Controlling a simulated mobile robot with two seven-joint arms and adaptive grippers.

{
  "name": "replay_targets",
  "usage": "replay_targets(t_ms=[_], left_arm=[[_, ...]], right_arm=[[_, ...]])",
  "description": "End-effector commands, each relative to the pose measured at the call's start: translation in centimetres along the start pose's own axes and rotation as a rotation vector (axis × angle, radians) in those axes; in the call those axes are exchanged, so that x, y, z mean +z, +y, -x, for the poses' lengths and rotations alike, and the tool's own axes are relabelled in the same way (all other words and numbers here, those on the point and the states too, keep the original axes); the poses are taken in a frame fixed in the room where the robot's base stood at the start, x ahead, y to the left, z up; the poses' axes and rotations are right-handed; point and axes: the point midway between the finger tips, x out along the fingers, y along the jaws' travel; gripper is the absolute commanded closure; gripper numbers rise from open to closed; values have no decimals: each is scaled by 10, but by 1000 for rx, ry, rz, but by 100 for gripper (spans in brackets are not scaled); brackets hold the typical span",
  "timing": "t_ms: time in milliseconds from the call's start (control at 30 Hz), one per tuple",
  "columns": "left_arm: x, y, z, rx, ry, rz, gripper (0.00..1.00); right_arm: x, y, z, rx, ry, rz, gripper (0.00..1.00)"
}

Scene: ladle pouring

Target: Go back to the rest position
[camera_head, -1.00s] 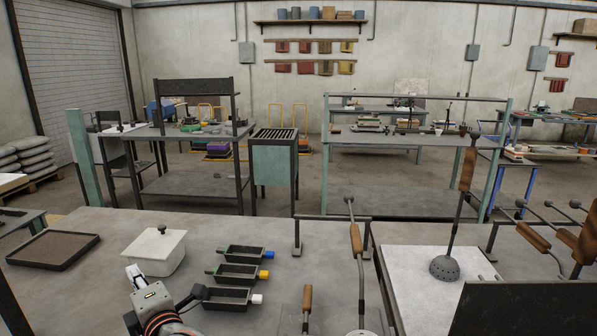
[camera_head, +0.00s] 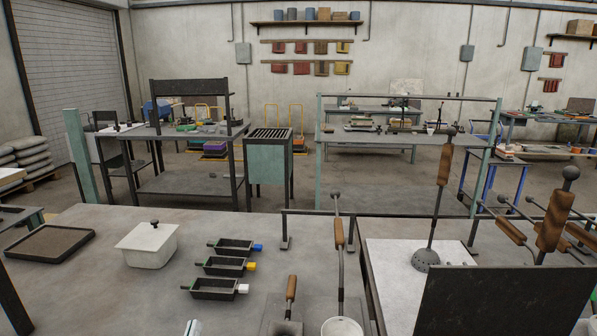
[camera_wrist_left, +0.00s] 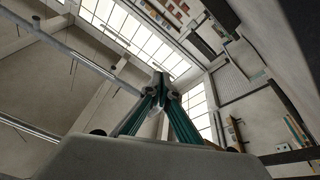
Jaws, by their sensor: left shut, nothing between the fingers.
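My left gripper (camera_head: 192,328) shows only as a small pale tip at the bottom edge of the head view, in front of the molds. In the left wrist view its two green-sided fingers (camera_wrist_left: 163,84) meet at their tips, shut and empty. Behind them are walls and bright roof windows, so it points upward, clear of the table. The rest of the left arm is out of the head view. My right gripper is not in view.
The grey table (camera_head: 100,285) holds a white lidded box (camera_head: 148,248), several small dark molds (camera_head: 222,267) and a dark tray (camera_head: 48,243). Ladles (camera_head: 342,325) stand to the right, one with a perforated head (camera_head: 426,261). A dark panel (camera_head: 505,300) blocks the lower right.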

Motion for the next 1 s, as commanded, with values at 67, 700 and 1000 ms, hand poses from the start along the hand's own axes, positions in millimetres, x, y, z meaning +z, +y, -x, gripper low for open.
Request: replay_targets(t_ms=[67, 700, 1000], left_arm=[[48, 0, 33, 42, -166, -113, 100], [201, -82, 240, 59, -916, -600, 100], [201, -82, 240, 59, -916, -600, 100]], right_arm=[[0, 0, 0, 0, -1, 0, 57], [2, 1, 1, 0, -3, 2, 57], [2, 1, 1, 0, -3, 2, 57]])
